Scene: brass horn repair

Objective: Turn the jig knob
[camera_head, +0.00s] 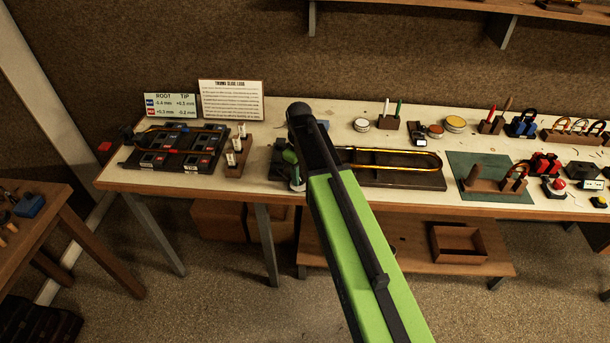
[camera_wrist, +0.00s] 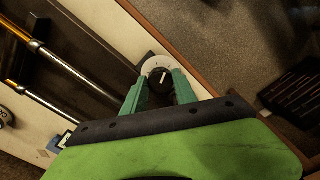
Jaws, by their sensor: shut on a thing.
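The jig knob (camera_wrist: 159,75) is a small black dial knob with a white pointer mark, on a pale round dial with tick marks, in the wrist view. My gripper (camera_wrist: 161,82) is shut on the knob, with one green finger on each side of it. In the head view, my gripper (camera_head: 295,170) is at the left end of the jig, mostly behind my arm, and the knob is hidden there. The jig (camera_head: 400,178) is a dark board holding a brass U-shaped slide (camera_head: 395,151); its tubes also show in the wrist view (camera_wrist: 75,69).
The workbench (camera_head: 262,190) has a clear front strip near the jig. A dark fixture (camera_head: 175,147) and a small brown rack (camera_head: 238,158) stand to the left. A green mat (camera_head: 462,160) lies to the right. An open wooden box (camera_head: 460,243) sits on the lower shelf.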

